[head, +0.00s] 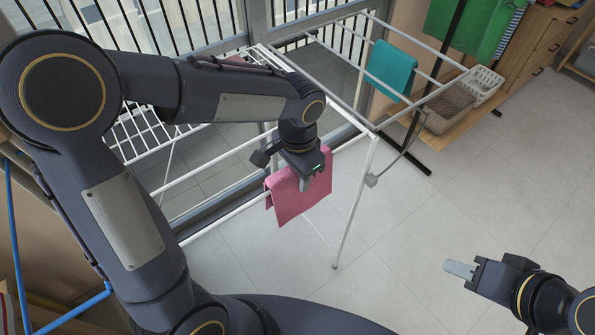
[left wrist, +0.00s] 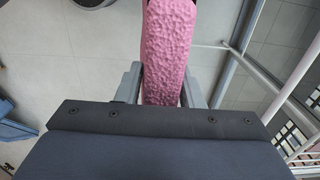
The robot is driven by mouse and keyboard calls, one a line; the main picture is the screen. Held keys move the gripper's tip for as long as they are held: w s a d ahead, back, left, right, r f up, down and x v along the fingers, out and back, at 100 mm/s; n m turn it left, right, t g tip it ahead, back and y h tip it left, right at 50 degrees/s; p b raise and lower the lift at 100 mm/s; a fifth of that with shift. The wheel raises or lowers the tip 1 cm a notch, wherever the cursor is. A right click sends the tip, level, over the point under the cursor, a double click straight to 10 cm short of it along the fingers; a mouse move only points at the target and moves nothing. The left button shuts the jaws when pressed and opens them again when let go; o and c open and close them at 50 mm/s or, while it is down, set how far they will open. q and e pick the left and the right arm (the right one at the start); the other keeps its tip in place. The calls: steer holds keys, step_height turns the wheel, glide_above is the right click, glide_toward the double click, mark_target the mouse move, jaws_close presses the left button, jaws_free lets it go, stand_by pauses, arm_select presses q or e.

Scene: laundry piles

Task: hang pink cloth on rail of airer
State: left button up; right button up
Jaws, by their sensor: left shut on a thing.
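The pink cloth (head: 300,195) hangs down at the near side of the white airer (head: 352,205), close to its front rail. My left gripper (head: 305,180) is shut on the cloth at its upper part. In the left wrist view the pink cloth (left wrist: 166,50) runs between the two fingers of my left gripper (left wrist: 160,88). The head view does not clearly show whether the cloth lies over the rail, because the gripper covers that spot. My right gripper (head: 460,270) is at the lower right above the floor, away from the airer; its finger gap cannot be made out.
A teal cloth (head: 391,68) hangs on the airer's far rails. Baskets (head: 449,108) stand on a low wooden shelf at the right, with green cloth (head: 475,25) hanging behind. A dark railing (head: 180,25) is at the back. The tiled floor (head: 440,200) at right is clear.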

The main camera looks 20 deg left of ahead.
arm_select(q)
steer(key=shift+f, duration=0.25)
steer(key=o, duration=1.1)
step_height(320, 180, up, 8)
steer(key=shift+f, duration=0.1)
steer(key=shift+s, duration=0.1)
